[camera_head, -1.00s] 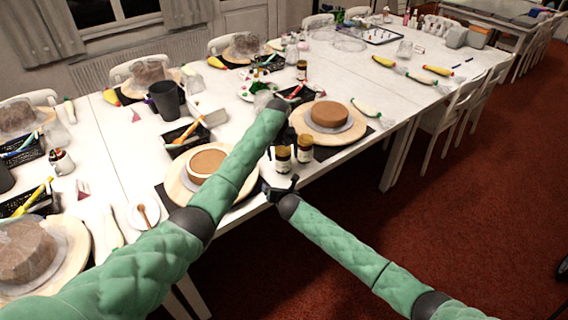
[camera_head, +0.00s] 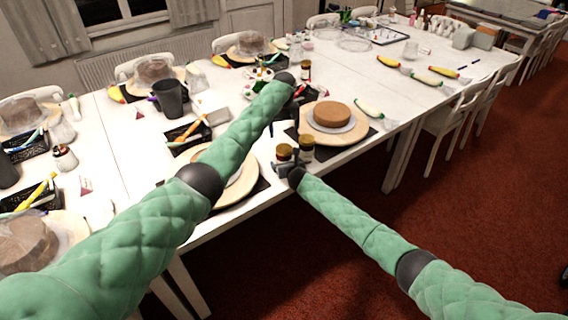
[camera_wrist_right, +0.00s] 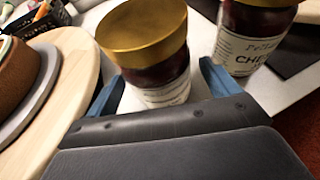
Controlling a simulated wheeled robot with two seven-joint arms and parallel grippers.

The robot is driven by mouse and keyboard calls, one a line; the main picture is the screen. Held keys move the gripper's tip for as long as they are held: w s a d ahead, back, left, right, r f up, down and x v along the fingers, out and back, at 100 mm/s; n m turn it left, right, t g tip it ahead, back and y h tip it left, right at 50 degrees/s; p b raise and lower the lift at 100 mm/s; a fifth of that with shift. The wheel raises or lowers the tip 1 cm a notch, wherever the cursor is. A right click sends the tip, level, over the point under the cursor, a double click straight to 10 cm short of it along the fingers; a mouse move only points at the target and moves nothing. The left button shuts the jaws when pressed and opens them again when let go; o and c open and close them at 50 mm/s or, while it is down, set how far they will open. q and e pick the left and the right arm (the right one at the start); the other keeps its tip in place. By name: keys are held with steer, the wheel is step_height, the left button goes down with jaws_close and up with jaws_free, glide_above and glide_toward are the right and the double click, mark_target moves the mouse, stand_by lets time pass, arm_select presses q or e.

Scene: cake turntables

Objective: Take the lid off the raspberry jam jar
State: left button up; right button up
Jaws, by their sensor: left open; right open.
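Two jars with gold lids stand side by side at the near table edge. The left jar (camera_head: 284,153) also shows in the right wrist view (camera_wrist_right: 150,50), dark red with a white label I cannot read. The right jar (camera_head: 307,151) has a label starting "CHE" in the right wrist view (camera_wrist_right: 250,35). My right gripper (camera_head: 286,168) is open at the left jar; its blue fingers (camera_wrist_right: 160,92) lie on either side of that jar's lower part. The left jar's lid (camera_wrist_right: 140,25) is on. My left gripper (camera_head: 293,105) is open, farther back above the table, small and dark.
A brown cake on a turntable (camera_head: 345,136) stands right of the jars. Another turntable (camera_head: 235,190) at the left is partly hidden by my left arm. A third jar (camera_head: 305,70) stands farther back. Black baskets and a dark pitcher (camera_head: 168,97) stand at the left.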

mark_target(284, 148)
steer(key=shift+x, duration=1.1)
steer(key=shift+r, duration=0.1)
jaws_close()
arm_select(q)
steer(key=m, duration=1.9)
steer(key=shift+m, duration=0.4)
steer(key=m, duration=0.6)
steer(key=shift+m, duration=0.4)
steer(key=shift+f, duration=3.95)
